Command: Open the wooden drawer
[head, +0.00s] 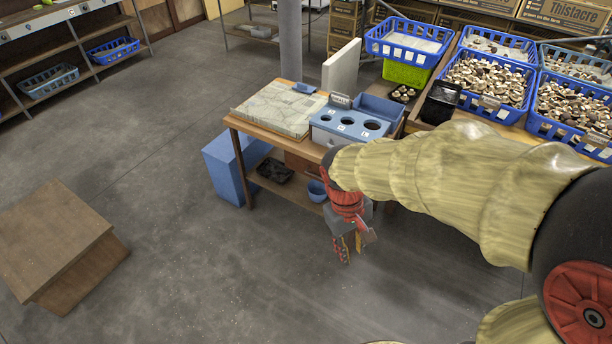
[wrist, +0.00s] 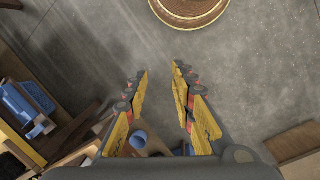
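The wooden drawer (head: 301,165) is a reddish-brown front under the top of the small wooden table (head: 236,123). It looks closed, and my arm hides its right part. I cannot pick out the drawer for sure in the wrist view. My gripper (head: 343,248) hangs in front of the table, pointing down, lower than the tabletop and apart from the drawer. In the wrist view its two yellow fingers (wrist: 160,72) are spread, with nothing between their tips but grey floor beyond.
A blue panel with round holes (head: 326,134) stands on the table. A blue bowl (head: 317,191) and a black tray (head: 274,171) are on the lower shelf. A blue box (head: 226,172) stands left of it. Blue mushroom crates (head: 472,107) are behind right. Floor in front is clear.

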